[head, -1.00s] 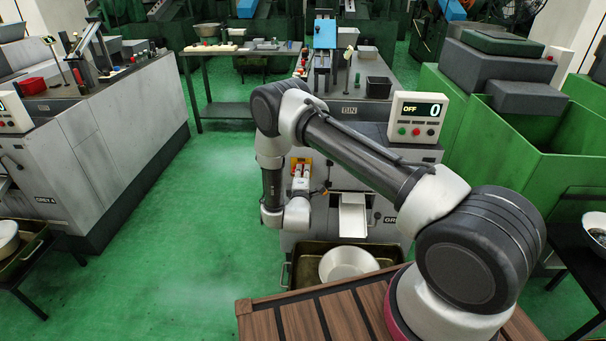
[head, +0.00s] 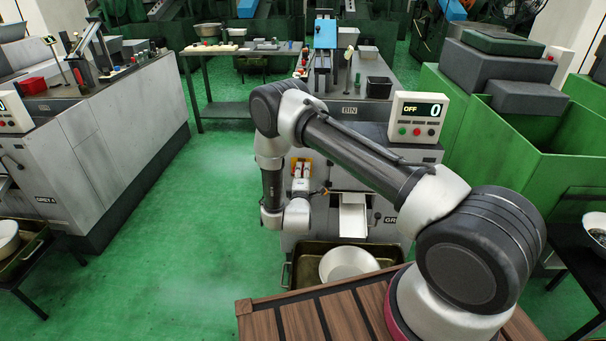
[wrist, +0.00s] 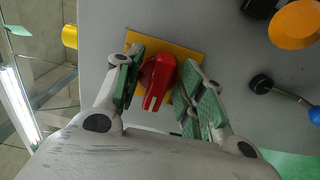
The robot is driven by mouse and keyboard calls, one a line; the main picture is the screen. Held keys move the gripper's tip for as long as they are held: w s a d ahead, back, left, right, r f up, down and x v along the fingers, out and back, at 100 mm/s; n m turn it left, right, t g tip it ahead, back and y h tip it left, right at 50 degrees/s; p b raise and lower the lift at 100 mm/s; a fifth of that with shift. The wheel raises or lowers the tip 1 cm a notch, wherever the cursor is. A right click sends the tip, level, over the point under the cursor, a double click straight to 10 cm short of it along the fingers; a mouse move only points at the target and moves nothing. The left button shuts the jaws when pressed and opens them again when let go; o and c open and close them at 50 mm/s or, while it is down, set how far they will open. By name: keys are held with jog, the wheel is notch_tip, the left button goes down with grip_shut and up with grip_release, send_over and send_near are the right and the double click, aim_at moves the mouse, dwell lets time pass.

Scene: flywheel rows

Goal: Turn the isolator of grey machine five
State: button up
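The isolator is a red rotary knob (wrist: 158,77) on a yellow plate (wrist: 188,54), fixed to the grey machine's front. In the wrist view its grip slants slightly, lower end to the left. My gripper (wrist: 162,80) is open, with one green-padded finger on each side of the knob. A gap shows between the knob and each finger, so they look apart. In the head view the yellow plate (head: 307,159) shows just past my gripper (head: 300,171). My gripper and wrist partly hide the isolator there. The grey machine (head: 345,227) carries a display box (head: 418,118) reading OFF and 0.
In the wrist view, an orange disc (wrist: 295,24) and a blue-tipped lever (wrist: 285,98) lie right of the isolator. Below the machine a tray (head: 311,254) holds a round pan (head: 347,263). Another grey machine (head: 100,140) stands left, across clear green floor (head: 200,215).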

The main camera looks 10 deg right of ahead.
jog(key=v, duration=1.1)
jog(key=shift+s, duration=0.25)
jog(key=shift+a, duration=0.1)
